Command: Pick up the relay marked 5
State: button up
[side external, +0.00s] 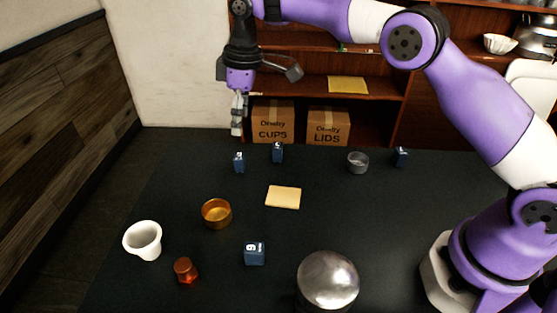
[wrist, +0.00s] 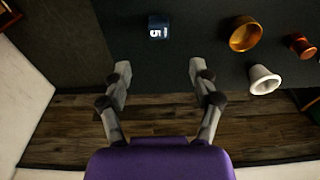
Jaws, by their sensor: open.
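A dark blue block-shaped relay (wrist: 158,26) with a white 5 stands on the black table, near the top of the wrist view. It lies ahead of my gripper (wrist: 159,72), whose two fingers are spread apart with nothing between them. In the side view my gripper (side external: 237,130) points down, above the far left part of the table. A small blue relay (side external: 239,163) stands below it there and appears to be the same one, though its mark is too small to read. The gripper and the relay are apart.
Other blue relays stand at the back (side external: 278,152), right (side external: 401,157) and front (side external: 254,253). An amber bowl (side external: 217,213), white cup (side external: 143,240), red piece (side external: 185,270), tan pad (side external: 283,197), clear dish (side external: 358,162) and metal dome (side external: 328,280) share the table (side external: 330,225).

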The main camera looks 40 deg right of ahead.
aim_at(239, 156)
jog(key=f, duration=0.9)
jog(key=shift+w+a, duration=0.3)
jog(key=shift+w, duration=0.05)
jog(key=c, duration=1.1)
